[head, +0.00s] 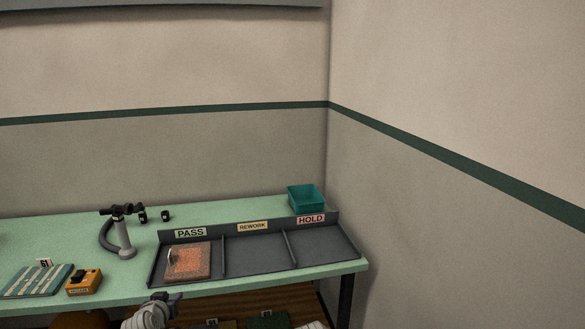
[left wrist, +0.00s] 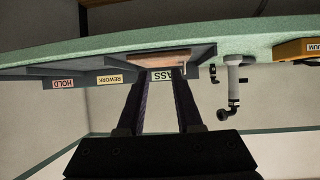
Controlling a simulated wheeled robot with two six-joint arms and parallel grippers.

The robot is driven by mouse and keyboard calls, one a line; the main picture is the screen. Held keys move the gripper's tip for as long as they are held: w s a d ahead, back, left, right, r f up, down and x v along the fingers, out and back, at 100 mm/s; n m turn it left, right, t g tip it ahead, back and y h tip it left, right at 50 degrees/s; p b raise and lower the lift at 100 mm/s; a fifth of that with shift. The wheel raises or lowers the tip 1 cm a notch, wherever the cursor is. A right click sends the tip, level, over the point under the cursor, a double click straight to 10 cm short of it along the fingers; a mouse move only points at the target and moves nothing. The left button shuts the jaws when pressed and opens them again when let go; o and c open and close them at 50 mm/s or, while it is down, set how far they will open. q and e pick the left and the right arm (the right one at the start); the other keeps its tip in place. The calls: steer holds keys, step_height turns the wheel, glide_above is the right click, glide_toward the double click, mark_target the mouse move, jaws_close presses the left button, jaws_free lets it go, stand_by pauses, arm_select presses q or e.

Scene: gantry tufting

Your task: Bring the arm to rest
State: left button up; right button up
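My left gripper (head: 172,298) is at the bottom of the head view, in front of the table's near edge and below the PASS compartment. In the left wrist view its two dark fingers (left wrist: 161,78) stand apart with nothing between them; the picture is upside down, and the tray shows beyond the fingertips. An orange tufted square (head: 188,261) lies in the PASS compartment of the dark tray (head: 254,249); it also shows in the left wrist view (left wrist: 160,60). The gripper does not touch it. My right gripper is in neither view.
The tray's REWORK and HOLD compartments look empty. A teal bin (head: 306,198) stands behind HOLD. A grey post with a hose (head: 124,238), a yellow box (head: 84,282) and a striped sample (head: 38,281) are on the green table (head: 215,213). Items lie on a lower shelf.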

arm_select(q)
steer(key=s+d+f+m+g+h+p, duration=0.1)
steer(key=s+d+f+m+g+h, duration=0.15)
steer(key=d, duration=0.65)
steer(key=s+d+f+m+g+h+p, duration=0.1)
steer(key=s+d+f+g, duration=0.2)
steer(key=d, duration=0.5)
steer(key=s+d+f+m+g+y+p, duration=0.1)
steer(key=s+d+g, duration=0.2)
steer(key=s+d, duration=0.2)
steer(key=s+d+f+m+g+y, duration=0.1)
steer(key=s+d+g, duration=0.3)
steer(key=s, duration=0.6)
steer(key=shift+s+d+y+p, duration=0.35)
steer(key=shift+d+y, duration=0.2)
steer(key=shift+d, duration=0.2)
